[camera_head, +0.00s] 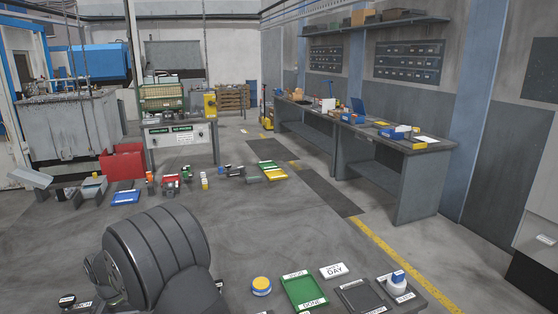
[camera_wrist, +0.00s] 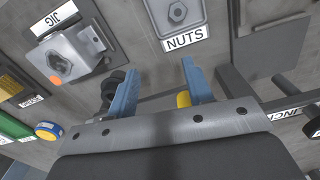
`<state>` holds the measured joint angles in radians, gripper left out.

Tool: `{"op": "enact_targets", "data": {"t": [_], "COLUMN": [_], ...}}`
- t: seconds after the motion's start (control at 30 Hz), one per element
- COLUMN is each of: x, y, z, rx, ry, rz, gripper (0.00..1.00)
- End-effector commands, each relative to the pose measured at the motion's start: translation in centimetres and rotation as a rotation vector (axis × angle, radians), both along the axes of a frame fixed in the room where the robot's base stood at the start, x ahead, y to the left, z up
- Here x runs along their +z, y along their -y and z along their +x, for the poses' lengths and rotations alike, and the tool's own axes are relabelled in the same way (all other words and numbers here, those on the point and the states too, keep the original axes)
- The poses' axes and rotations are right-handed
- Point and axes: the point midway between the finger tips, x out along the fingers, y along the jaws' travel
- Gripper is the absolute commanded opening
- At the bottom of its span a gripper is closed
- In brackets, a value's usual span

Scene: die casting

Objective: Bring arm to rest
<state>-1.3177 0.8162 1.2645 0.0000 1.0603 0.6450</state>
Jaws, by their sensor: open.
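My gripper (camera_wrist: 158,88) shows in the wrist view with its two blue fingers spread wide apart. It is open, and nothing is clamped between the fingers. A small yellow cylindrical thing (camera_wrist: 183,99) shows beside the right finger; I cannot tell whether it touches it. A dark round part (camera_wrist: 110,88) shows by the left finger, partly hidden. In the head view my own dark grey arm fills the lower left, and my gripper is not visible there.
In the wrist view a jig (camera_wrist: 70,54) and a bin labelled NUTS (camera_wrist: 178,14) lie beyond the fingers. In the head view a green tray (camera_head: 303,292), a yellow-blue round tin (camera_head: 261,285) and a white bottle (camera_head: 397,284) stand at the front.

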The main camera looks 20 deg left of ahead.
Motion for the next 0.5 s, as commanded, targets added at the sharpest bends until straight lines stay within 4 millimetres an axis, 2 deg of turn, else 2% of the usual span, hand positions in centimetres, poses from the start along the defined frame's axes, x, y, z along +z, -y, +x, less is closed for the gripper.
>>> {"op": "enact_targets", "data": {"t": [0.5], "x": [0.1], "y": [5.9], "z": [-0.7], "rx": [0.402], "ry": [0.0], "rz": [0.0], "gripper": [0.47]}}
